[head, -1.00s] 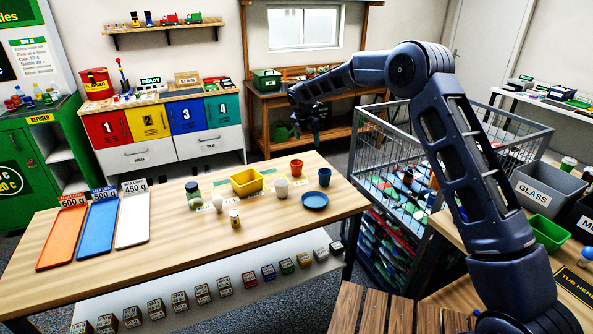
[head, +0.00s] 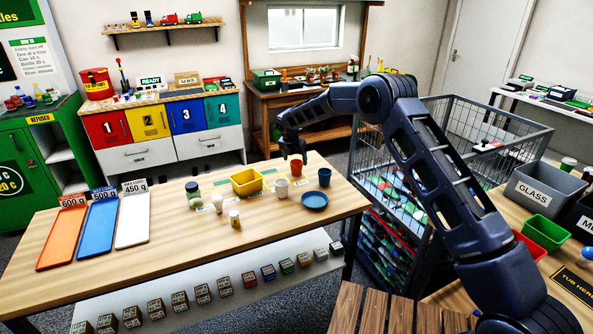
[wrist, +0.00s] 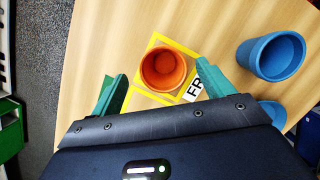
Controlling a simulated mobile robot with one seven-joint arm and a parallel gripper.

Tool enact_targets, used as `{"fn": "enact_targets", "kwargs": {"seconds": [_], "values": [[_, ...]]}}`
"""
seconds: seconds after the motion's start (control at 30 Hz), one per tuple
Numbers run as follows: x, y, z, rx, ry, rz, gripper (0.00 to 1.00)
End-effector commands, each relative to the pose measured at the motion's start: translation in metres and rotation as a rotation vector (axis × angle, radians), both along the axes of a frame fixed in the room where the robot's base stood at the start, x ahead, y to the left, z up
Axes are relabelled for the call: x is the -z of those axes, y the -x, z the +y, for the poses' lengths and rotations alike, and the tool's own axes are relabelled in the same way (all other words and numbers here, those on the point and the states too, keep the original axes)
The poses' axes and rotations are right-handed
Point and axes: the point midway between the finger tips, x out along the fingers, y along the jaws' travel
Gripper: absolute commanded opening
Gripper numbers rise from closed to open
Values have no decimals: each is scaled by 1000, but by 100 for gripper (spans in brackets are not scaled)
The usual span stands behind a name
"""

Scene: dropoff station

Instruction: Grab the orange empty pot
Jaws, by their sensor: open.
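The orange pot (head: 296,169) stands upright near the back edge of the wooden table, mostly behind my gripper (head: 294,158) in the head view. In the wrist view the orange pot (wrist: 163,68) is seen from above and looks empty. It sits on a yellow-outlined square with a partly hidden label. My gripper, with green fingers (wrist: 158,88), is open and empty above the pot. The pot shows between the two fingers, a little beyond their tips in the picture. I see no contact.
A white cup (head: 281,188) is in front, and a yellow bin (head: 247,182) is to the left. A wire cage (head: 480,150) stands right of the table.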

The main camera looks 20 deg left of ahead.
Motion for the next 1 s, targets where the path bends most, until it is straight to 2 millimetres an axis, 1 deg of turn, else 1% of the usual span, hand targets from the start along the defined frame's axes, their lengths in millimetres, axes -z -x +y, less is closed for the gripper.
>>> {"fn": "enact_targets", "kwargs": {"seconds": [0.33, 0.4, 0.6, 0.63, 0.67, 0.8, 0.87, 1.0], "values": [[42, -12, -6, 0, 1, 0, 80], [46, -13, -6, 0, 1, 0, 80], [46, -13, -6, 0, 0, 0, 80], [46, -13, -6, 0, 0, 0, 76], [46, -13, -6, 0, 0, 0, 70], [46, -13, -6, 0, 1, 0, 42], [46, -13, -6, 0, 1, 0, 31], [46, -13, -6, 0, 0, 0, 30]]}}
